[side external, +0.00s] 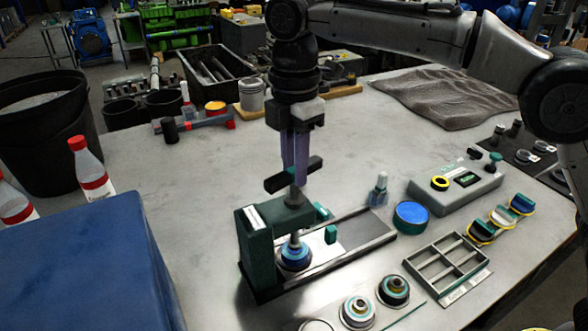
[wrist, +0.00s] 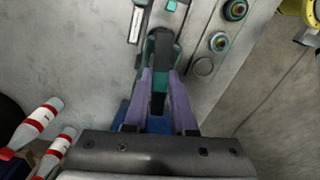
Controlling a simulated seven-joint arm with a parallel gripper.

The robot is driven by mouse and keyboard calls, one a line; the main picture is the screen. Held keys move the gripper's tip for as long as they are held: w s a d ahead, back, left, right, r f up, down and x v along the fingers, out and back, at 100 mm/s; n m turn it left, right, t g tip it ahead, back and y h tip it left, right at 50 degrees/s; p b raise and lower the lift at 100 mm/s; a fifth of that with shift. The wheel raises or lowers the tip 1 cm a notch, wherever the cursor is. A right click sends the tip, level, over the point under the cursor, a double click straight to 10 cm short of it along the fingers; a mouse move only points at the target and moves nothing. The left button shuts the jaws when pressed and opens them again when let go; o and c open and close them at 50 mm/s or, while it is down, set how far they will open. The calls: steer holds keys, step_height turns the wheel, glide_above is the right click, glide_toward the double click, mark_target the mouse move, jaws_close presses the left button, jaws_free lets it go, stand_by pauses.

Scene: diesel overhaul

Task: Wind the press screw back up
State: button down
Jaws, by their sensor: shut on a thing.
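The press (side external: 262,238) is a dark green frame on a flat base near the table's front. Its screw (side external: 294,198) stands upright through the top arm, with a dark crossbar handle (side external: 294,175) on top. My gripper (side external: 297,180) points down with its purple fingers shut on the handle. In the wrist view the fingers (wrist: 160,105) stand either side of the dark handle (wrist: 161,45). Below the screw, a blue ringed part (side external: 295,257) sits on the press base. The screw's lower end is at or just above this part; I cannot tell if they touch.
A blue box (side external: 90,245) stands at the left front, with red-capped bottles (side external: 90,170) behind it. Right of the press are a blue tin (side external: 411,216), a divided tray (side external: 447,265) and ringed parts (side external: 393,290).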

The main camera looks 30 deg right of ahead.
steer(key=shift+n, duration=1.2)
steer(key=n, duration=0.4)
steer(key=shift+r, duration=0.2)
steer(key=shift+n, duration=0.8)
steer(key=n, duration=0.5)
steer(key=shift+r, duration=0.15)
steer(key=c, duration=0.8)
jaws_free()
